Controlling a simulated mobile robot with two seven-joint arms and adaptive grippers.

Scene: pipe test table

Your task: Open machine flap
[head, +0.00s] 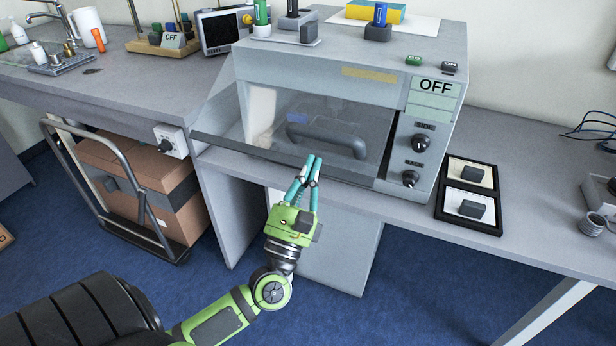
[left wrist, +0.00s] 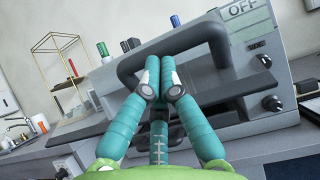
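The machine (head: 420,60) is a grey box on the table with an OFF label. Its see-through flap (head: 265,125) has a dark lower edge and stands tilted out from the front, partly open. A dark arched handle (head: 350,148) is on the flap; it also shows in the left wrist view (left wrist: 205,32). My left gripper (head: 314,158) is just below and in front of the handle, at the flap's lower edge. Its teal fingers (left wrist: 158,65) are together, tips at the handle bar. I see nothing between them; contact with the handle is unclear. My right gripper is out of view.
Two knobs (head: 421,143) are on the machine's front right. A black-framed tray (head: 470,228) lies on the table at right. Small items, including a blue-topped one (head: 380,15), stand on the machine. A cart with a cardboard box (head: 130,185) stands below left.

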